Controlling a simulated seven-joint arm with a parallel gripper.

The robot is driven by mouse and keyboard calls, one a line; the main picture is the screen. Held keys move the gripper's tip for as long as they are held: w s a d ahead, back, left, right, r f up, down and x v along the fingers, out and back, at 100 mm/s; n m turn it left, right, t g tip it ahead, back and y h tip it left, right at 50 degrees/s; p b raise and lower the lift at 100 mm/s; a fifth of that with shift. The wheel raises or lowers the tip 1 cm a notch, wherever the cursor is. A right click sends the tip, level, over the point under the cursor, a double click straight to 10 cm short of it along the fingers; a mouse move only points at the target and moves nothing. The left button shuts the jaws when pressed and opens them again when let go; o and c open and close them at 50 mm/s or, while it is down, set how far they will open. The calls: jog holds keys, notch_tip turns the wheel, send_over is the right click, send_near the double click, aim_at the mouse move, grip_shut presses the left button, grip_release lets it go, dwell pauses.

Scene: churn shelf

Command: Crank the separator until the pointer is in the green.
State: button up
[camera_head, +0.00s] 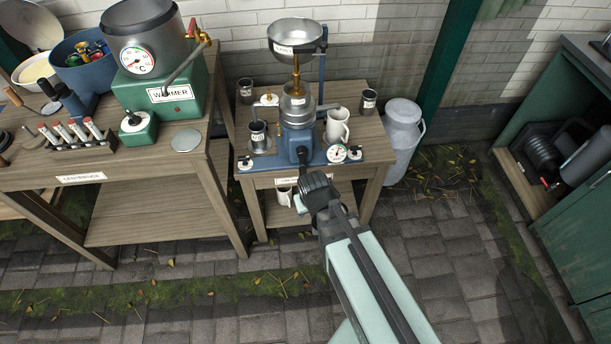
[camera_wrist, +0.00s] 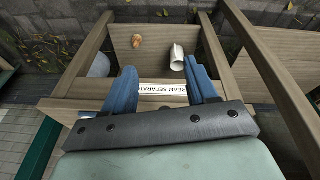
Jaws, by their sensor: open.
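The cream separator (camera_head: 297,112) stands on a small wooden table in the head view, with a metal bowl (camera_head: 296,36) on top and a blue base. A small round dial (camera_head: 337,153) sits at the right of the base; its pointer is too small to read.
A dark cup (camera_head: 258,135) stands left of the separator and a white jug (camera_head: 338,124) right of it. A milk can (camera_head: 403,138) stands on the floor at right. The warmer (camera_head: 165,85) is on the left bench. Paved floor in front is clear.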

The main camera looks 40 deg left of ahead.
jog(key=w+a+r+m+t+y, duration=0.2)
jog(key=w+a+r+t+y, duration=0.1)
jog(key=w+a+r, duration=0.25)
jog(key=shift+s+a+x, duration=0.1)
jog(key=shift+a+x, duration=0.05)
jog(key=shift+x, duration=1.3)
jog(key=shift+s+a+x, duration=0.15)
jog(key=shift+x, duration=1.3)
jog(key=shift+s+a+x, duration=0.1)
jog(key=shift+a+x, duration=0.05)
jog(key=shift+x, duration=1.35)
jog(key=shift+w+f, duration=0.15)
jog(key=shift+f, duration=0.1)
jog(key=shift+c, duration=0.4)
jog(key=c, duration=0.9)
